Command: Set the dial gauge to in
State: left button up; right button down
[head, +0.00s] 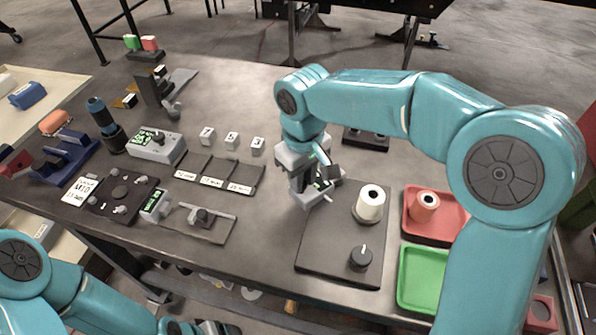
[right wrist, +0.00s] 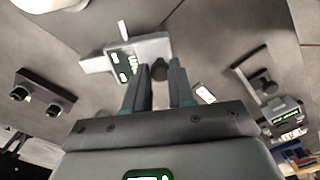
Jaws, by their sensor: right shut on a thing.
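A grey gauge (head: 310,197) with a green-lit display and a pale rod sits at the far left of a dark plate, mostly behind my right gripper (head: 322,176). I take it as the dial gauge. In the right wrist view the gauge (right wrist: 153,47) lies just past the fingertips, its small display at its left and the rod sticking out. A dark round knob (right wrist: 158,70) on it is between the fingers of my right gripper (right wrist: 160,82), which are shut on it. The display text is unreadable. My left gripper (head: 208,327) is low at the bottom edge, partly cut off.
The dark plate (head: 318,260) also carries a white spool (head: 370,203) and a black knob (head: 360,258). Red (head: 450,232) and green (head: 418,280) trays lie to its right. A caliper-like device (head: 155,206) and numbered blocks (head: 231,140) are left.

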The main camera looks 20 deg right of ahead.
jog(key=shift+s+d+n, duration=0.7)
jog(key=shift+s+n, duration=0.2)
jog(key=shift+n, duration=0.3)
jog(key=shift+s+d+n, duration=0.65)
jog(key=shift+s+n, duration=0.3)
jog(key=shift+n, duration=0.25)
jog(key=shift+s+d+n, duration=0.7)
jog(key=shift+s+n, duration=0.2)
jog(key=shift+n, duration=0.3)
jog(key=c, duration=0.9)
grip_release()
jog(key=shift+c, duration=0.2)
notch_tip(320, 180, up, 16)
jog(key=p, duration=0.1)
jog(key=shift+r, duration=0.15)
